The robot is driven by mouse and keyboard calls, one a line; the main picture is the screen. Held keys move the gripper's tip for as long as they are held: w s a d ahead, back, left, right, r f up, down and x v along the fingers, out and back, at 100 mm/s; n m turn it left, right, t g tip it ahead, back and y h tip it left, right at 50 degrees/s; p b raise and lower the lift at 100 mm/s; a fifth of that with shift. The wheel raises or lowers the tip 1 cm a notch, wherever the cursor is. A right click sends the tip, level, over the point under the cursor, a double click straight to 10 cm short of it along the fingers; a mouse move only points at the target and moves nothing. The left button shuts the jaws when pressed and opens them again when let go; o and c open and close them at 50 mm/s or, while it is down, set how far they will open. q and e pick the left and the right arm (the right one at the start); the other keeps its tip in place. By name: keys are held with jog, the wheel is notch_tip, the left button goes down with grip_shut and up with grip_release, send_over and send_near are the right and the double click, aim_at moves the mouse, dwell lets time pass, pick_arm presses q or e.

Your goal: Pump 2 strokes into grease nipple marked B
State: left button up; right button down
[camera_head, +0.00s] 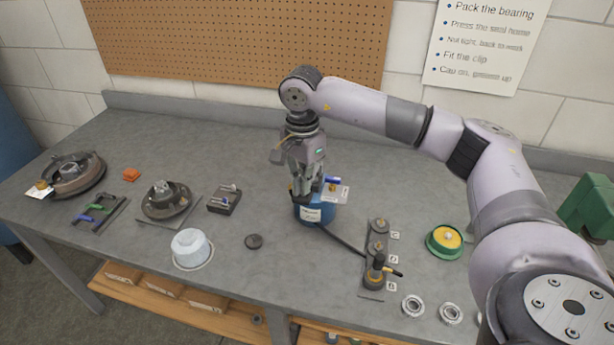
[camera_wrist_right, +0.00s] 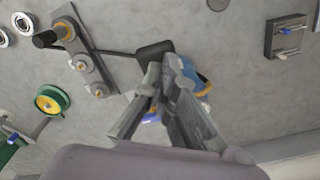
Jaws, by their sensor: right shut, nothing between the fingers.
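A blue grease pump (camera_head: 318,213) stands on the bench, with a blue handle (camera_head: 332,181) and a white tag at its top. A black hose (camera_head: 345,243) runs from it to the nipple plate (camera_head: 371,294). Several nipples stand in a row on this plate beside small letter labels, too small to read surely. The hose's dark end fitting (camera_head: 377,268) stands upright over the front nipple. My right gripper (camera_head: 306,194) points down at the pump's top, shut and empty; in the wrist view it (camera_wrist_right: 170,62) partly hides the blue pump (camera_wrist_right: 203,84). My left gripper is out of view.
A green-and-yellow round part (camera_head: 444,241) and bearing rings (camera_head: 413,305) lie right of the nipple plate. A pegboard (camera_head: 240,40) stands behind.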

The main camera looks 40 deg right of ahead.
aim_at(303, 199)
jog(key=shift+s+a+f+b, duration=0.1)
jog(key=shift+f+b, duration=0.7)
jog(key=shift+f, duration=0.5)
jog(key=shift+f+b, duration=0.85)
jog(key=shift+f, duration=0.15)
jog(key=shift+r, duration=0.1)
notch_tip(303, 199, up, 12)
jog(key=p, duration=0.7)
jog(key=shift+w+d+p, duration=0.3)
jog(key=shift+d, duration=0.05)
